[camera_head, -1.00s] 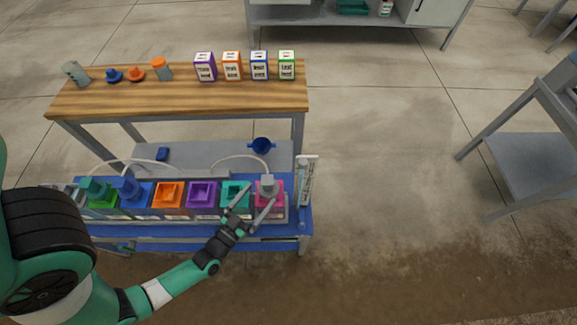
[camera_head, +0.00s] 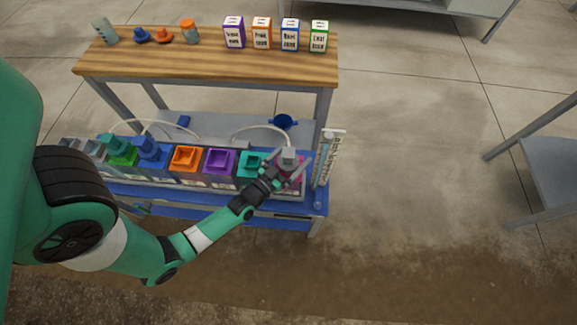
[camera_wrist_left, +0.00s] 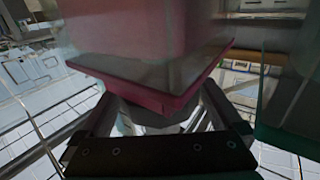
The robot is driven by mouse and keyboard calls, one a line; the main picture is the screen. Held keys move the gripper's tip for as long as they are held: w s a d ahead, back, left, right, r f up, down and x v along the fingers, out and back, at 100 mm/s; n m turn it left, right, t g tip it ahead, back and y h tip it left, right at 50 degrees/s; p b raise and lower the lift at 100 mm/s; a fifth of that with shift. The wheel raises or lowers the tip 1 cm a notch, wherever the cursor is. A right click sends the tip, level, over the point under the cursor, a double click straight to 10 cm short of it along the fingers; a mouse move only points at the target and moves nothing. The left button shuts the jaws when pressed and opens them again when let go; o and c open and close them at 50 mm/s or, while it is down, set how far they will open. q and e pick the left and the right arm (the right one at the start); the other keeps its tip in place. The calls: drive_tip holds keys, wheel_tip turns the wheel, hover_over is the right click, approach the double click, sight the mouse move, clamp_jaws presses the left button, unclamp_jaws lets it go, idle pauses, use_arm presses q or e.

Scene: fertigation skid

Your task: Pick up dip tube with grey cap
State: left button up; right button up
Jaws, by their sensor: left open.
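The dip tube's grey cap (camera_head: 289,153) stands on top of the pink container (camera_head: 294,185) at the right end of the row on the blue bench. A pale hose leads to it, and the tube's lower part is hidden in the container. My left gripper (camera_head: 292,159) is open, with one finger on each side of the cap; contact cannot be told. In the left wrist view the pink container (camera_wrist_left: 150,88) fills the upper middle. A grey part, seemingly the cap (camera_wrist_left: 150,114), shows between the open fingers, partly hidden by the gripper. My right gripper is not in view.
A teal container (camera_head: 252,163) stands just left, then purple (camera_head: 219,161) and orange (camera_head: 186,158) ones. Blue (camera_head: 152,152) and green-capped (camera_head: 119,150) ones stand further left. An upright labelled gauge (camera_head: 326,160) is close on the right. A wooden table (camera_head: 200,66) stands behind.

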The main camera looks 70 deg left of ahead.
use_arm(q)
drive_tip(key=shift+w+a, duration=0.15)
drive_tip(key=shift+w, duration=0.1)
drive_tip(key=c, duration=1.2)
